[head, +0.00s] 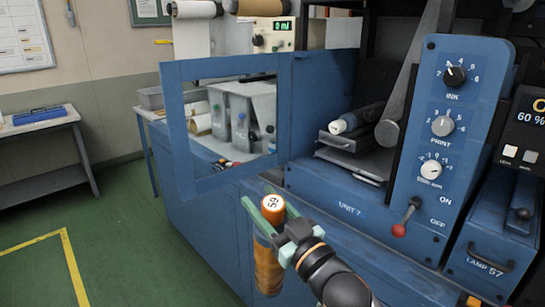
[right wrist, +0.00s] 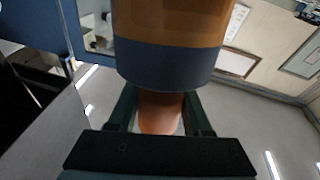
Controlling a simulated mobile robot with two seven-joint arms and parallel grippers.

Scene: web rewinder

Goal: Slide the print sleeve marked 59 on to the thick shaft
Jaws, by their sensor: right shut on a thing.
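The print sleeve marked 59 (head: 268,268) is an orange-brown cylinder with a white end face that carries the number. My right gripper (head: 268,212), with green fingers, is shut on it near its top. The sleeve hangs roughly upright in front of the blue machine. In the right wrist view the sleeve (right wrist: 172,25) shows large, with a grey-blue band, beyond the fingers (right wrist: 158,112). A thick grey shaft (head: 402,98) slants out of the machine towards me, its round end free, up and right of the gripper and well apart from it. My left gripper is out of view.
An open blue framed door (head: 176,130) stands left of the sleeve. A dark roller with a white end (head: 342,124) sits left of the shaft, above a drawer. The control panel (head: 466,130) with a red-knobbed lever (head: 400,228) is at right. Green floor is clear at left.

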